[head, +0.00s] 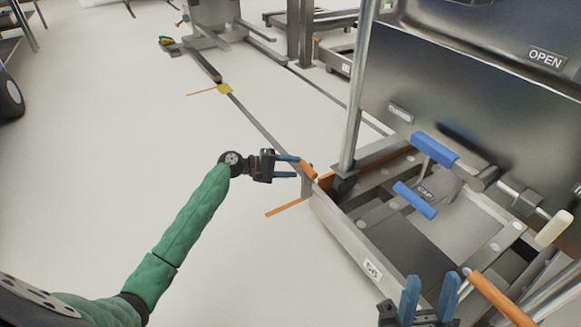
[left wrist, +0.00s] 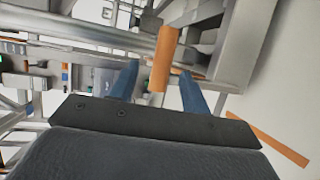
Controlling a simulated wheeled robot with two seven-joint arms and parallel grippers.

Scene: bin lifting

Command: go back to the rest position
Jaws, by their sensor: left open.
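My left gripper (head: 288,167) is open at the left corner of the metal machine base (head: 345,228). Its blue fingers point at an orange handle (head: 308,170) on that corner. In the left wrist view the same orange handle (left wrist: 164,58) shows in the gap between the two spread fingers (left wrist: 158,85), with space on both sides; whether it is inside the jaws or just beyond them is hard to tell. My right gripper (head: 430,297) is at the bottom edge, its blue fingers apart and nothing seen between them. A second orange handle (head: 500,298) is just right of it.
The machine has a steel panel marked OPEN (head: 480,85), blue levers (head: 434,149) and a steel post (head: 357,95). Orange floor strips (head: 287,207) lie beside the base. The floor (head: 120,130) to the left is clear. Other metal frames stand at the back.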

